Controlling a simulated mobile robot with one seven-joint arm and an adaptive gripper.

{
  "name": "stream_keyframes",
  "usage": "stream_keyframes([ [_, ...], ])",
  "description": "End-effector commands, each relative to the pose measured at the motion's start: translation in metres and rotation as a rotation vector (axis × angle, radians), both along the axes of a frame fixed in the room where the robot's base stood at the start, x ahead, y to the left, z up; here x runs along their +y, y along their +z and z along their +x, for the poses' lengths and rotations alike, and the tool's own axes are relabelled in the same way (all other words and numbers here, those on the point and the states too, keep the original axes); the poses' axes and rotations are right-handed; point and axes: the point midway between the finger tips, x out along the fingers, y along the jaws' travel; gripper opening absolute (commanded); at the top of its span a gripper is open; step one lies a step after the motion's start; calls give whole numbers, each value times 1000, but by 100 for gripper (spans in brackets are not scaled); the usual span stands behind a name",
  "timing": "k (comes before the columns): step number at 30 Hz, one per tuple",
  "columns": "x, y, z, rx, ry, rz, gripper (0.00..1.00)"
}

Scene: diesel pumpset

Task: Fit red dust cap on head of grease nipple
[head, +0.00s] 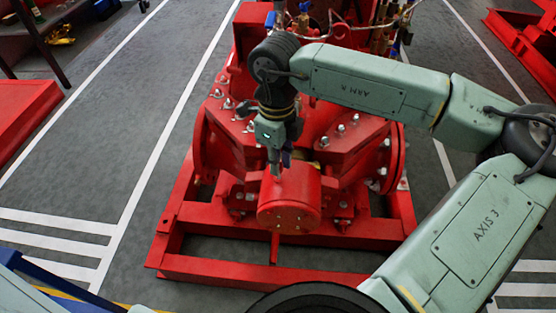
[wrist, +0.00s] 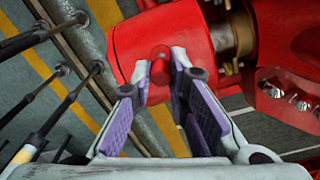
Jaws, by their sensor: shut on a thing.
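My gripper (head: 276,163) points down just above the red cylindrical housing (head: 290,203) of the pump. In the wrist view my gripper (wrist: 161,84) has its purple-padded fingers closed around the small red dust cap (wrist: 160,62). The cap sits between the fingertips, right in front of the same red housing (wrist: 126,46). In the head view it is a small red spot under the fingertips, against red behind. The grease nipple is not visible; the cap and fingers hide that spot. I cannot tell whether the cap touches the nipple or the housing.
A bare metal shaft (wrist: 230,30) leaves the housing beside the fingers. Bolted red flanges (head: 350,142) stand right of the gripper. Several dark rods (wrist: 68,95) show at left in the wrist view. The grey floor (head: 130,120) left of the red frame (head: 190,260) is clear.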

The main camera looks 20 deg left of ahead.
Motion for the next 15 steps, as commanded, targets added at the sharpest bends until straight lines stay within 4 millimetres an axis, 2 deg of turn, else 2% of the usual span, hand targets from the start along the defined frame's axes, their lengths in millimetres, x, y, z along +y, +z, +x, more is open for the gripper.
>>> stream_keyframes([
  [15, 0, -4, 0, -1, 0, 0, 8],
])
